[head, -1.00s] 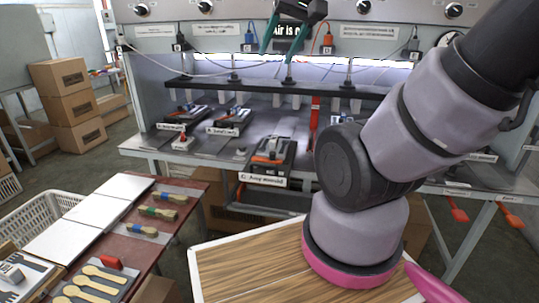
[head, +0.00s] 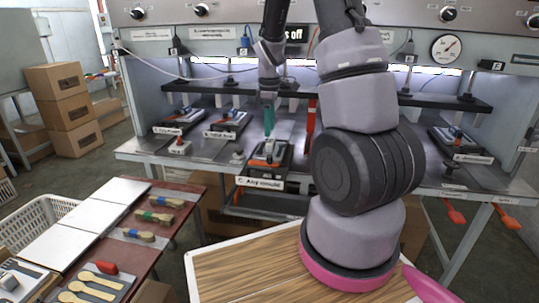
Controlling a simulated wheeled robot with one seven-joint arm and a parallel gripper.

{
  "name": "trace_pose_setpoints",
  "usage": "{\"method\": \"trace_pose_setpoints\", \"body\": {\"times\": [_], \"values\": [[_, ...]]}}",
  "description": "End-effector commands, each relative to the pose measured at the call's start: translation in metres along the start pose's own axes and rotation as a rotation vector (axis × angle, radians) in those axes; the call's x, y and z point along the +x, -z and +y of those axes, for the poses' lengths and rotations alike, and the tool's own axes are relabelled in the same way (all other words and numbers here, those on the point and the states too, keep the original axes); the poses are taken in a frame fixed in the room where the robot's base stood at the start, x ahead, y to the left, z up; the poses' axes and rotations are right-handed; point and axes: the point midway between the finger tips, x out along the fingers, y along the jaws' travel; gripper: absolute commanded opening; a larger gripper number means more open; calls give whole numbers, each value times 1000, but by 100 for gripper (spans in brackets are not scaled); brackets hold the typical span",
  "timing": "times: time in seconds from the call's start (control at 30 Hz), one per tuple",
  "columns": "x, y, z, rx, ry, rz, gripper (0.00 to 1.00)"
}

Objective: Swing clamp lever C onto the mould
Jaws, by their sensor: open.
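Mould C (head: 283,176) is a dark block on the front edge of the press bench, near the middle of the head view. A label (head: 259,182) on its front starts with C. Its clamp (head: 263,163) has orange-red and pale parts on top. The picture is too small to tell which way lever C points. My gripper (head: 269,133) has teal fingers pointing down, just above and behind mould C. It is open and nothing shows between the fingers. I cannot tell whether a finger touches the clamp.
Two similar moulds (head: 228,121) (head: 181,117) stand to the left and another (head: 454,138) to the right. A red upright bar (head: 311,112) is close right of my gripper. A dark crossbar (head: 430,99) spans above the bench. A table with brushes (head: 145,216) and spoons is front left.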

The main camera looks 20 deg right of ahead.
Motion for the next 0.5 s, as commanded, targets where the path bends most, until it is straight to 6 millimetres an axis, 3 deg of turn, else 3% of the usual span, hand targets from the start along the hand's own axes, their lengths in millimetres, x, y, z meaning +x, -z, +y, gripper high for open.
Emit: {"method": "trace_pose_setpoints", "body": {"times": [0.17, 0.5], "values": [[18, 0, 0, -11, 5, -5, 60], [81, -1, 0, -10, 5, -6, 60]]}}
